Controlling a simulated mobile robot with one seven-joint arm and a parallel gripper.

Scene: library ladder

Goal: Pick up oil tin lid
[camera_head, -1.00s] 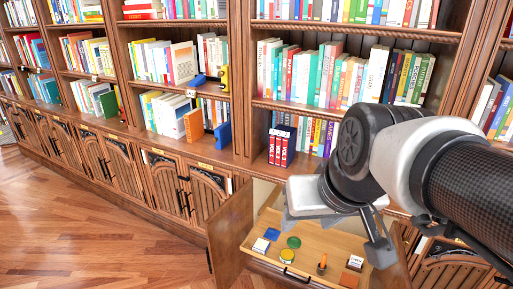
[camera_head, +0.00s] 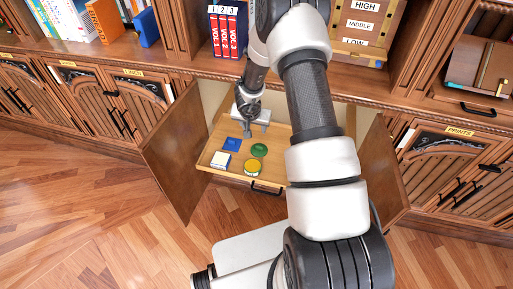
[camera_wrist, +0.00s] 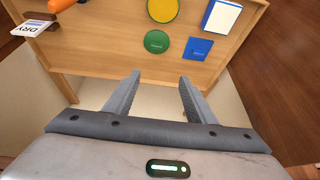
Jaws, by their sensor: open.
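A flat green disc (camera_head: 259,150) with a small label lies on the pulled-out wooden drawer tray (camera_head: 222,170); it looks like a lid, though its label is too small to read. It shows in the wrist view (camera_wrist: 157,41) just beyond the fingertips. A flat blue square (camera_head: 232,144) lies beside it, also in the wrist view (camera_wrist: 199,48). A round yellow-topped tin (camera_head: 253,167) stands in front of the disc. My gripper (camera_head: 248,134) is open and empty over the back of the tray. In the wrist view its fingers (camera_wrist: 160,82) point toward the disc, apart from it.
A white-topped blue box (camera_head: 221,160) stands at the tray's left. In the wrist view, an orange item (camera_wrist: 60,5) and a box marked DRY (camera_wrist: 34,27) lie at the far side. Open cabinet doors (camera_head: 172,150) flank the drawer. Shelves rise above; the floor in front is clear.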

